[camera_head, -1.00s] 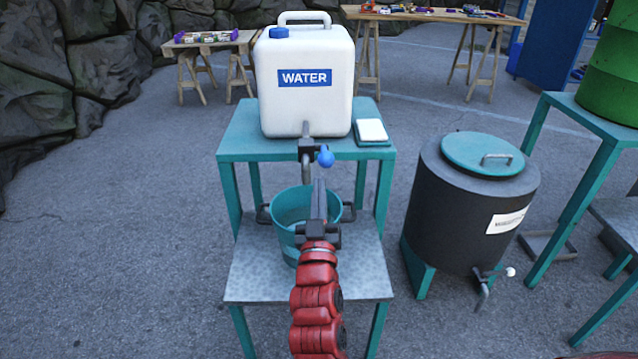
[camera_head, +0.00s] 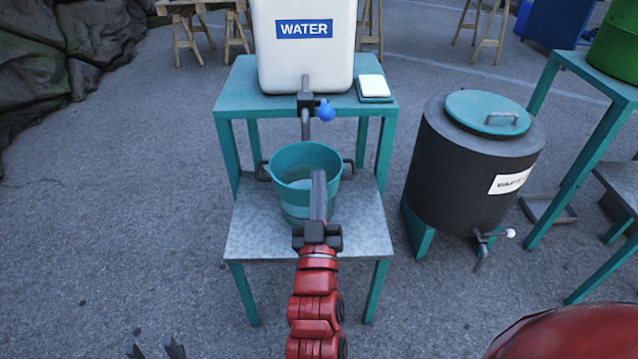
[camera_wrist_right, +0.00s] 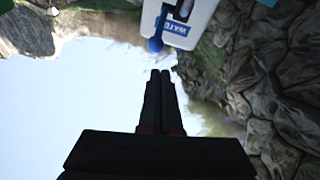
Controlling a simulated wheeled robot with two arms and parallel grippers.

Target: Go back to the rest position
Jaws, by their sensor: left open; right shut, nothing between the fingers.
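My right gripper (camera_head: 318,178) is shut and empty, in front of the teal bucket (camera_head: 290,160) in the head view. In the right wrist view its two fingers (camera_wrist_right: 160,76) lie together. My left gripper (camera_head: 155,350) shows only its dark fingertips at the bottom edge, spread apart and empty. The white water container (camera_head: 305,60) stands on the teal stand's upper shelf (camera_head: 235,90). Its tap with a blue handle (camera_head: 325,111) hangs over the bucket. In the wrist view the container (camera_wrist_right: 190,18) and blue handle (camera_wrist_right: 155,44) appear at the top.
The bucket stands on the grey lower shelf (camera_head: 365,235) and holds some water. A dark barrel (camera_head: 450,180) with a teal lid and tap stands to the right. A white-topped pad (camera_head: 371,87) lies beside the container. The ground at left is clear.

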